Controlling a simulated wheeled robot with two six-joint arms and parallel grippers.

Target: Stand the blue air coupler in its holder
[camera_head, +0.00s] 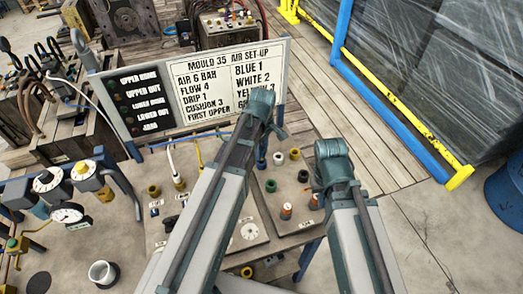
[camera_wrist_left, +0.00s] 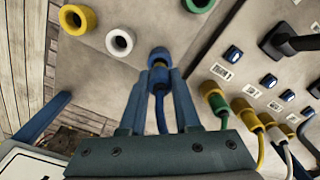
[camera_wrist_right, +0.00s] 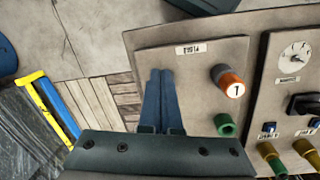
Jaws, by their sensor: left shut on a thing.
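In the left wrist view my left gripper (camera_wrist_left: 158,82) is shut on the blue air coupler (camera_wrist_left: 159,77), a brass-coloured body with a blue hose (camera_wrist_left: 161,115) trailing back between the fingers. Directly beyond the fingertips is a blue ring holder (camera_wrist_left: 158,54), which also shows in the head view (camera_head: 278,158). The coupler's front end overlaps the ring in the picture; I cannot tell whether it is inside or just above. My right gripper (camera_wrist_right: 160,74) has its fingers together with nothing between them, over the board's edge. Both grippers are largely hidden behind my arms in the head view.
White (camera_wrist_left: 120,41), yellow (camera_wrist_left: 77,19) and green (camera_wrist_left: 198,5) rings stand near the blue one. Several couplers with hoses, one green-ended (camera_wrist_left: 213,98), stand on a neighbouring panel. An orange-topped cylinder (camera_wrist_right: 229,82) is right of my right gripper. A sign (camera_head: 235,82) stands behind.

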